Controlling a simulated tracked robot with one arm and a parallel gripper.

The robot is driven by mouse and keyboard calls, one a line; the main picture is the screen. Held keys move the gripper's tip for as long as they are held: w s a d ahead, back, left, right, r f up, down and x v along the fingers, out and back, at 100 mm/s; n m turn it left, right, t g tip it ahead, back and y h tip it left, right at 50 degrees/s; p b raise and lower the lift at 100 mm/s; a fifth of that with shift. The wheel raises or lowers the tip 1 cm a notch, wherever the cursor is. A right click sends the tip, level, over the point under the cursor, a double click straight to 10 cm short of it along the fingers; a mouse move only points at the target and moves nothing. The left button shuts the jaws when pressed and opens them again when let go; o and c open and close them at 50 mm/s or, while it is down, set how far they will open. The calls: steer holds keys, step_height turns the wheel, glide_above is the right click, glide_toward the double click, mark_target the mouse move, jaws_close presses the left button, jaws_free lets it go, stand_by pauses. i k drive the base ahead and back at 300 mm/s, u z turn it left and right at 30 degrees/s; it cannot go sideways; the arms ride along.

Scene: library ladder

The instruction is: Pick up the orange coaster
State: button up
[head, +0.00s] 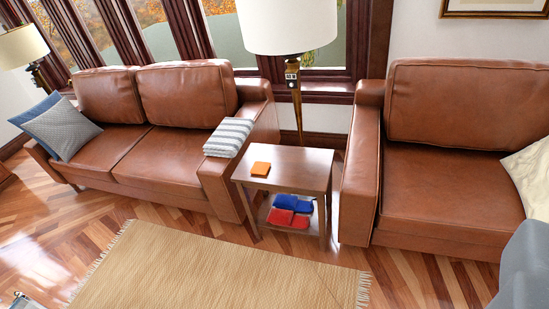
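The orange coaster (261,168) is a small, flat, square piece. It lies on the left part of the top of a small brown wooden side table (303,165), near its left edge. Nothing covers it from this view. The table stands between two brown leather seats. My gripper is not visible in the head view, so I cannot see its fingers or whether it holds anything.
A leather sofa (140,163) is left of the table, with a striped folded blanket (228,137) on its arm. Another leather seat (450,200) is right. Red and blue items (290,210) fill the lower shelf. A lamp (290,27) stands behind. A tan rug (215,270) lies in front.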

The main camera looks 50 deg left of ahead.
mark_target(262, 168)
steer(key=u, duration=0.1)
steer(key=i, duration=1.35)
steer(key=u, duration=1.15)
steer(key=i, duration=0.9)
steer(key=u, duration=0.65)
